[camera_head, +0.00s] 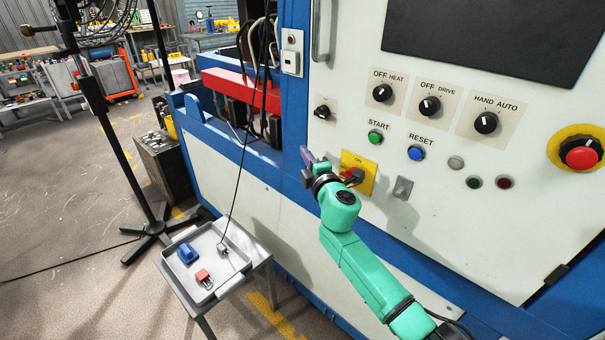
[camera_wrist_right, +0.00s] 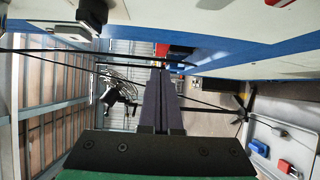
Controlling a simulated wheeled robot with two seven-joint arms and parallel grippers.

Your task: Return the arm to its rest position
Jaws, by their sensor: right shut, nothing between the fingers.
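My right arm is green and reaches in from the lower right in the head view. Its gripper (camera_head: 307,160) is in front of the machine panel, just left of the yellow switch plate with a red switch (camera_head: 353,175). In the right wrist view the two dark fingers (camera_wrist_right: 161,100) lie together, shut with nothing between them. The gripper partly hides the edge of the panel. My left gripper is not in view.
The white machine panel (camera_head: 430,200) with knobs and buttons fills the right side. A small tray table (camera_head: 173,268) holding a blue item (camera_head: 187,253) and a red item (camera_head: 203,277) stands lower left. A black stand (camera_head: 118,150) is behind it. Open floor lies left.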

